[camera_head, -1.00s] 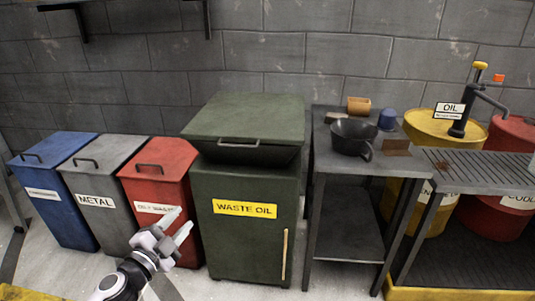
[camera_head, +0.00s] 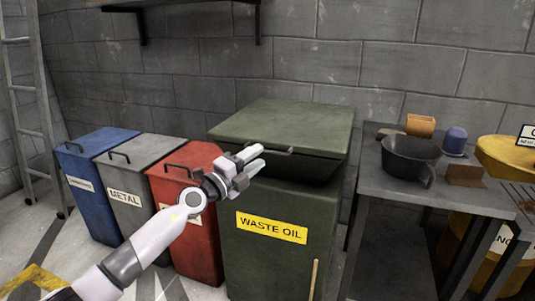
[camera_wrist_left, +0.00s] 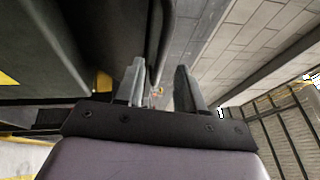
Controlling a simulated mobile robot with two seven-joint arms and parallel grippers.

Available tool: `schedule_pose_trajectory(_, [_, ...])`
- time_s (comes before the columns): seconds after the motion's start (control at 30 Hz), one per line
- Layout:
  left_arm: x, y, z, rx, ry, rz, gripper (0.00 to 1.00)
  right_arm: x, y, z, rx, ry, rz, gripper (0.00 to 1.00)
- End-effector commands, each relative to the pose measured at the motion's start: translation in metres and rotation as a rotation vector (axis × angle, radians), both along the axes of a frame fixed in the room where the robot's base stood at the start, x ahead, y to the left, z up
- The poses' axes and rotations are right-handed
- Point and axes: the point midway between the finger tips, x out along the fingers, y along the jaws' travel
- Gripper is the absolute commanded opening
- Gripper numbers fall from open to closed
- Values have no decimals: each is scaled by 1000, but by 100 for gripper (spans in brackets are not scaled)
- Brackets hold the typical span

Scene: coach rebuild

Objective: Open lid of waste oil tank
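The waste oil tank (camera_head: 265,265) is a dark green box with a yellow WASTE OIL label. Its green lid (camera_head: 290,122) lies flat on top, above a dark sloped band, and looks shut. The lid's bar handle (camera_head: 284,151) is at its front edge, partly hidden by my left gripper (camera_head: 255,160). The left gripper is at the left part of this handle, fingers apart. In the left wrist view the two fingers (camera_wrist_left: 160,88) are open, with a dark bar that looks like the handle (camera_wrist_left: 158,45) running ahead between them. Contact cannot be told. My right gripper is not in view.
Red (camera_head: 205,245), grey (camera_head: 122,175) and blue (camera_head: 78,165) bins stand left of the tank. A metal table (camera_head: 375,185) with a black pan (camera_head: 408,155) stands close on the right. A ladder (camera_head: 45,130) leans at the far left.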

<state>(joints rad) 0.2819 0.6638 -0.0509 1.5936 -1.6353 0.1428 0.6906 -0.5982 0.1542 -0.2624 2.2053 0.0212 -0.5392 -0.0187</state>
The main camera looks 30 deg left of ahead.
Motion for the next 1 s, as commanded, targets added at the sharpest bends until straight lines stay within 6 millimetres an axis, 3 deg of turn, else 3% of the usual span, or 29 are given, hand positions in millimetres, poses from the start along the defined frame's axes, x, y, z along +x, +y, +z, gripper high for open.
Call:
schedule_pose_trajectory(0.33, [34,-6,4,-3,-1,-1,38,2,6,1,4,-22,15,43])
schedule_pose_trajectory(0.8, [41,-7,6,-2,1,0,38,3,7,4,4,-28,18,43])
schedule_pose_trajectory(0.9, [41,-7,6,-2,0,0,5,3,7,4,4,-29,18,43])
schedule_pose_trajectory(0.93, [40,-7,6,-2,0,0,0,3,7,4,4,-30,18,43])
schedule_pose_trajectory(1.0, [40,-7,6,-2,0,0,0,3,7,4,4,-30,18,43])
